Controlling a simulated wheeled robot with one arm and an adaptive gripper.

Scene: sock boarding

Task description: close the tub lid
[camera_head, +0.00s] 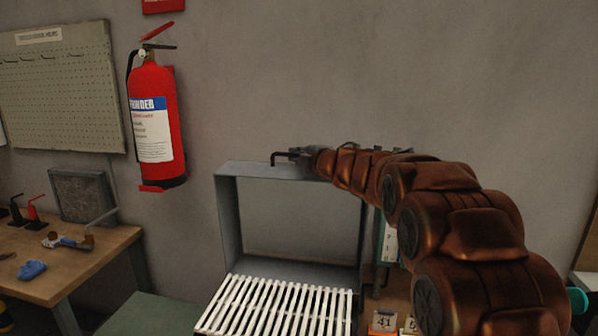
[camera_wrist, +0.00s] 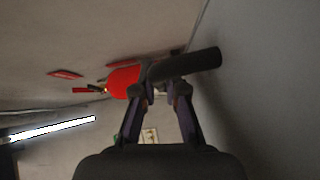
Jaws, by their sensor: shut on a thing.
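The grey tub lid (camera_head: 290,172) stands raised, its hollow inner side facing me, behind a rack of white slats (camera_head: 280,308). A dark bar handle (camera_head: 276,155) shows at the lid's top edge. My gripper (camera_head: 297,155) is at that edge, reached from the right by my copper arm. In the wrist view, my gripper (camera_wrist: 163,88) has its two fingers closed on the dark round bar (camera_wrist: 195,65), which sticks out to the right. The tub below the slats is mostly out of the picture.
A workbench (camera_head: 110,262) with small tools and a blue cloth (camera_head: 32,270) stands at left. A red extinguisher (camera_head: 155,120) and a pegboard (camera_head: 60,95) hang on the wall. Above the slats is free space.

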